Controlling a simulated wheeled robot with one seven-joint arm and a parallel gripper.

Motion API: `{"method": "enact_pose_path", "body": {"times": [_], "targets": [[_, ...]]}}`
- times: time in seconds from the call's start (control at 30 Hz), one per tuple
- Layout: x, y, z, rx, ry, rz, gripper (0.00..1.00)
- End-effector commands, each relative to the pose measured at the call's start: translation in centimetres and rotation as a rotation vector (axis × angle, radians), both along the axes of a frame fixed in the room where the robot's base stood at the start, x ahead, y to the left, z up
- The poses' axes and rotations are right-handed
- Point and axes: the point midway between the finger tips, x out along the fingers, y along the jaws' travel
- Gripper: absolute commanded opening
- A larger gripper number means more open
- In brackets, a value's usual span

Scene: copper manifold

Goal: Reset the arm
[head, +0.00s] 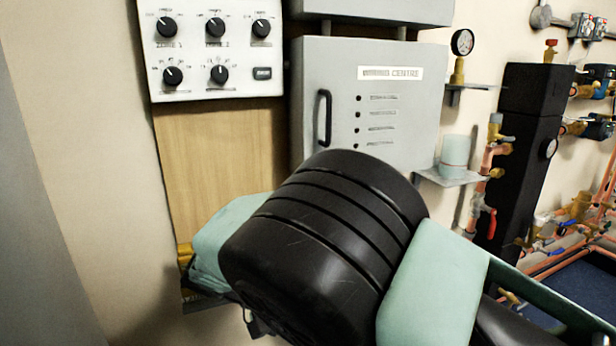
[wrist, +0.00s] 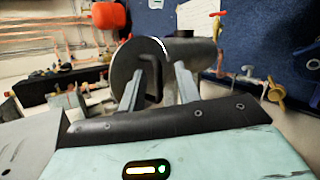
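My gripper (wrist: 159,73) shows in the wrist view, its two grey fingers standing apart with nothing visibly clamped between them. Beyond the fingertips is a grey cylinder (wrist: 195,52) lying on its side, with a dark curved part on its near end face, seen between the fingers. I cannot tell how far the cylinder is from the fingertips. In the head view my arm, black and mint green, is bent across the lower middle; the gripper itself is not visible there.
Behind my arm stand a grey wall cabinet (head: 342,78) with a black handle and a white knob panel (head: 190,72). To the right are a small shelf (head: 452,178) with a pale cylinder (head: 455,152), a black column (head: 517,150) and copper pipes with valves (head: 560,235).

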Motion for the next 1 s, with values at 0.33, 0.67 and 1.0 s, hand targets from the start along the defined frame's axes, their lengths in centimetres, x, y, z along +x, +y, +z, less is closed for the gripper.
{"method": "enact_pose_path", "body": {"times": [0.33,0.67,1.0], "targets": [[-6.1,-5.2,4.2,0.499,0.294,-0.039,0.33],[-14.6,-8.6,9.1,0.864,0.329,0.066,0.33],[-21.0,-12.4,10.2,1.002,0.233,0.189,0.33]]}}
